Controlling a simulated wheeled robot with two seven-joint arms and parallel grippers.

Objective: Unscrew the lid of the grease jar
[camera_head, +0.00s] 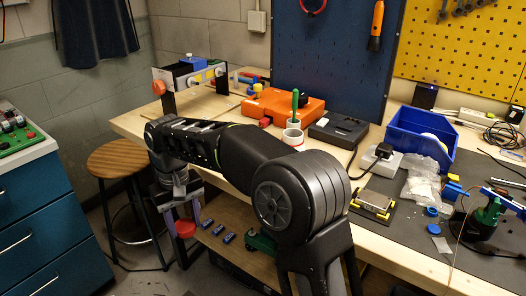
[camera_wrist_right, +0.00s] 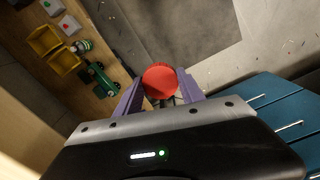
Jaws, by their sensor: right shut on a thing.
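My right gripper (camera_head: 184,214) hangs below and in front of the bench's left part, with its purple fingers shut on a round red lid (camera_head: 185,228). In the right wrist view the red lid (camera_wrist_right: 160,78) sits between the two fingertips (camera_wrist_right: 160,88). It looks like a smooth red disc; what is under it is mostly hidden. A white cylinder with a reddish inside (camera_head: 293,138) stands upright on the bench, with a green handle (camera_head: 295,104) by it. I cannot tell whether it is the grease jar. My left gripper is not in view.
A wooden stool (camera_head: 121,160) and a blue drawer cabinet (camera_head: 40,216) stand left of the gripper. Below the bench (camera_head: 134,122) is a wooden shelf (camera_head: 232,262) with small blue items (camera_head: 218,229). An orange case (camera_head: 283,104) and a blue bin (camera_head: 420,140) stand on the bench.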

